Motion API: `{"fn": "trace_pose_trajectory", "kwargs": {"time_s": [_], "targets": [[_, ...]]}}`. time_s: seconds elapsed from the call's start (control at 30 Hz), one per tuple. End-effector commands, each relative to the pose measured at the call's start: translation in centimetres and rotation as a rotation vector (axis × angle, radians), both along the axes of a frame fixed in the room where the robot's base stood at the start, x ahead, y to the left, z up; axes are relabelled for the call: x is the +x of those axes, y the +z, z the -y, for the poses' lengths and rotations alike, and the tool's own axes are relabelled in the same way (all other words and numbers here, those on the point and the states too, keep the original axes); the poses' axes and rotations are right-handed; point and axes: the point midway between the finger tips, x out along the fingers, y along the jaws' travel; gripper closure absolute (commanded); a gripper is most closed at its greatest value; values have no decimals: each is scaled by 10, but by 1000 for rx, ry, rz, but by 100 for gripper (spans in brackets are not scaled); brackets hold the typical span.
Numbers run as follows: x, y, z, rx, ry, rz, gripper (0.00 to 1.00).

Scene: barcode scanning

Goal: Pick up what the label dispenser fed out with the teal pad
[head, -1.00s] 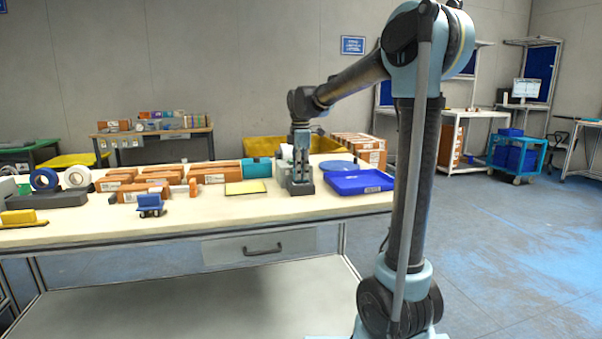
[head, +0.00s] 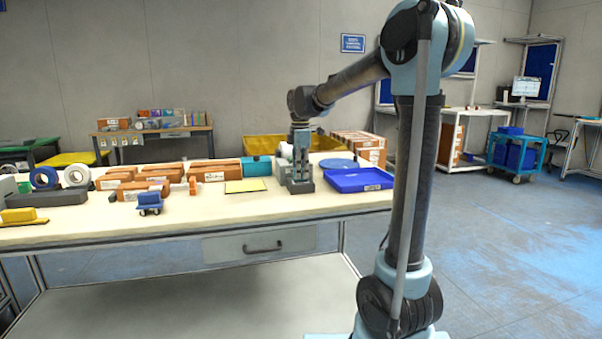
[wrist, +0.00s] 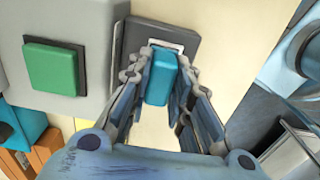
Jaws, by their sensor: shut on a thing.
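My gripper (wrist: 163,68) is shut on the teal pad (wrist: 160,82), which sits between its fingers in the wrist view. The pad's far end is at a white label (wrist: 154,43) on a dark plate (wrist: 182,42); only part of the label shows around the pad. I cannot tell whether the pad touches it. The grey label dispenser (wrist: 60,22), with a green button (wrist: 52,66), is beside the plate at left. In the head view my gripper (head: 300,183) points down at the dispenser, and the pad and label cannot be made out.
A blue tray (head: 358,188) lies right of my gripper, with a round blue thing (head: 338,163) behind it. A yellow-edged pad (head: 245,186), a teal box (head: 257,166) and orange-brown boxes (head: 215,171) are to the left. The table's front (head: 200,219) is mostly clear.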

Motion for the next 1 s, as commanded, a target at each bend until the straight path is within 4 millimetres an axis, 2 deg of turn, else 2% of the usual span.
{"fn": "trace_pose_trajectory", "kwargs": {"time_s": [0.47,1.0], "targets": [[-1,-1,0,0,0,-1,100],[0,33,0,0,0,0,100]]}}
